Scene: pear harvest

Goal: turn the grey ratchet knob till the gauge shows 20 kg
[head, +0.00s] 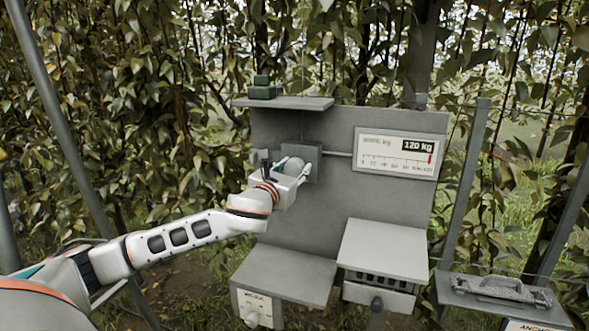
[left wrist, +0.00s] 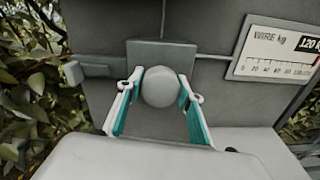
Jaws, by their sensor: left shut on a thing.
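The grey ratchet knob (left wrist: 161,87) is round and sits on a grey box on the upright panel. My left gripper (left wrist: 160,100) has its two teal-lined fingers on either side of the knob and is shut on it. In the head view my left gripper (head: 290,170) partly covers the knob. The gauge (head: 397,156) is a white plate to the right of the knob and reads 120 kg, with a red pointer at the right end of its scale. Part of the gauge shows in the left wrist view (left wrist: 278,52). My right gripper is not in view.
A small shelf (head: 290,103) with a dark green block (head: 262,88) juts out above the knob. Grey boxes (head: 383,250) stand below the panel. A tray with a metal tool (head: 500,289) is at the lower right. Leafy plants and posts surround the panel.

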